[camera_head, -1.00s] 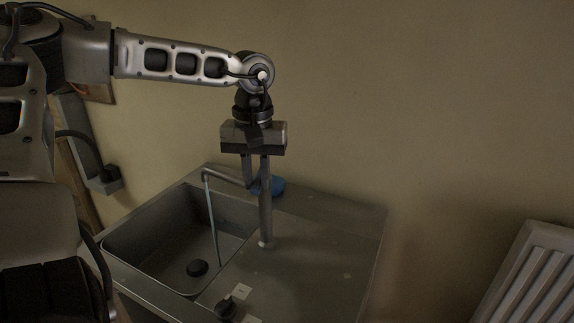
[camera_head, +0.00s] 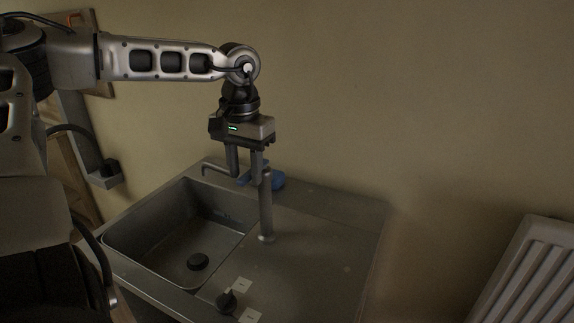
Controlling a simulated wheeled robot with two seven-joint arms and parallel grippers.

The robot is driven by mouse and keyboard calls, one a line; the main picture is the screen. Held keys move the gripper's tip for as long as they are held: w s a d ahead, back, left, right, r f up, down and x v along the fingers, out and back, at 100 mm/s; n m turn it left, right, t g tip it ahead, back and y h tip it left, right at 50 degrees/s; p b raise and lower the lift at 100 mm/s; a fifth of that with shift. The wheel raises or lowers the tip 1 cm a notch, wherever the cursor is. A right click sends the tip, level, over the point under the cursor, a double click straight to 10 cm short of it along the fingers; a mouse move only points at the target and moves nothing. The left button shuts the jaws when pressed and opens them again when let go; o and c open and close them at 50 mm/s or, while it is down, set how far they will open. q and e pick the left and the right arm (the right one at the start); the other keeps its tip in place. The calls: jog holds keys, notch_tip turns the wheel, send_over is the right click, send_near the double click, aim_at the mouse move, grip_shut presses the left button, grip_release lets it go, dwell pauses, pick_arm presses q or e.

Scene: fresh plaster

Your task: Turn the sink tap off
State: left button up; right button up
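The grey sink tap (camera_head: 266,212) stands upright on the counter right of the basin, its thin spout (camera_head: 217,169) reaching left over the basin's back. No water stream shows below the spout. A dark knob (camera_head: 226,301) sits on the counter front between white labels. My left gripper (camera_head: 245,176) points down from above, its two fingers apart and empty. It is near the tap's top and overlaps part of the spout in view; I cannot tell whether it touches. My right gripper is not in view.
The sink basin (camera_head: 150,222) has a dark drain (camera_head: 198,262). A blue item (camera_head: 277,181) lies behind the tap, partly hidden. The counter (camera_head: 325,235) right of the tap is clear. A white radiator (camera_head: 530,275) is at the lower right.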

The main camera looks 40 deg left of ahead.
aim_at(246, 174)
pick_arm(q)
notch_tip(246, 174, up, 12)
dwell(1.0)
jog(key=shift+d, duration=0.1)
